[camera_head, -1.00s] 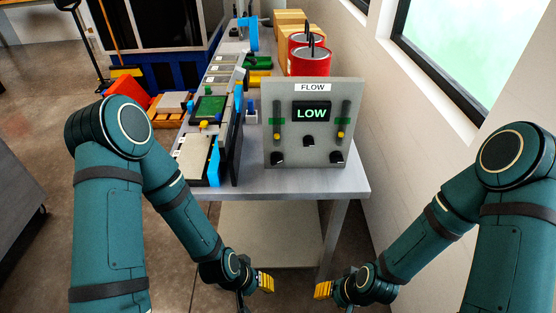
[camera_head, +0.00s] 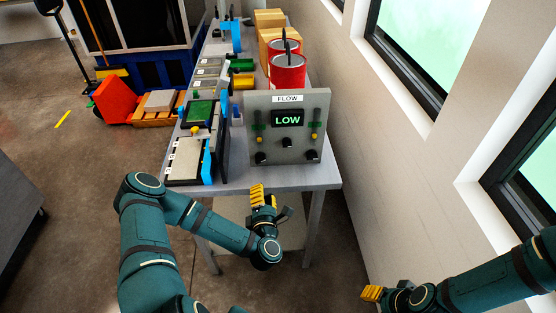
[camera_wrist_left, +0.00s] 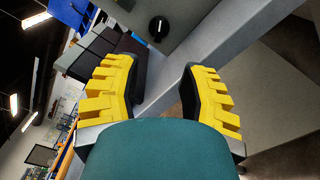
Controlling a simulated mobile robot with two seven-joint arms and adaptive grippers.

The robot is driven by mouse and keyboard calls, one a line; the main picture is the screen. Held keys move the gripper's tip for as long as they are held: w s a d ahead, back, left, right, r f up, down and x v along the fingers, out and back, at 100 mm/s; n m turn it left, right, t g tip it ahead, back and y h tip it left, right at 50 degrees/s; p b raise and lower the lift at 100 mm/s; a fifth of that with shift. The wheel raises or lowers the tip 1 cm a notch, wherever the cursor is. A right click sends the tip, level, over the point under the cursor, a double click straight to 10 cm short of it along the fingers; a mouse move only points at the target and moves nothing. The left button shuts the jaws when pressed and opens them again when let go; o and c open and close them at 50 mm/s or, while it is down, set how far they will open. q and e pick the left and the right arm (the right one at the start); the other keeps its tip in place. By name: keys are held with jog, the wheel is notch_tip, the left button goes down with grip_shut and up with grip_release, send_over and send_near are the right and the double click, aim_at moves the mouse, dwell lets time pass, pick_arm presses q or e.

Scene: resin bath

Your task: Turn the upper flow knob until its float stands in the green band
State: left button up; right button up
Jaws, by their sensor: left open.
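The grey flow panel (camera_head: 272,109) stands upright on the table, its display (camera_head: 288,118) reading LOW. Its upper black knob (camera_head: 289,143) sits above two lower knobs, left (camera_head: 261,157) and right (camera_head: 312,155). Yellow floats, left (camera_head: 259,139) and right (camera_head: 315,136), stand below the green bands, left (camera_head: 257,126) and right (camera_head: 316,125). My left gripper (camera_head: 264,196) is open and empty, below and in front of the panel. The left wrist view shows its spread yellow fingers (camera_wrist_left: 163,82) and one knob (camera_wrist_left: 158,28) ahead; I cannot tell which. My right gripper (camera_head: 372,293) is low at the right, apart from everything.
The table's front edge (camera_head: 270,188) lies just above my left gripper. Red cans (camera_head: 288,72) stand behind the panel. Trays and a tilted dark plate crowd the table's left side. The wall with windows runs along the right.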

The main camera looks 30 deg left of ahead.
aim_at(261, 161)
pick_arm(q)
jog(key=x, duration=1.4)
jog(key=shift+s+a, duration=0.1)
grip_shut()
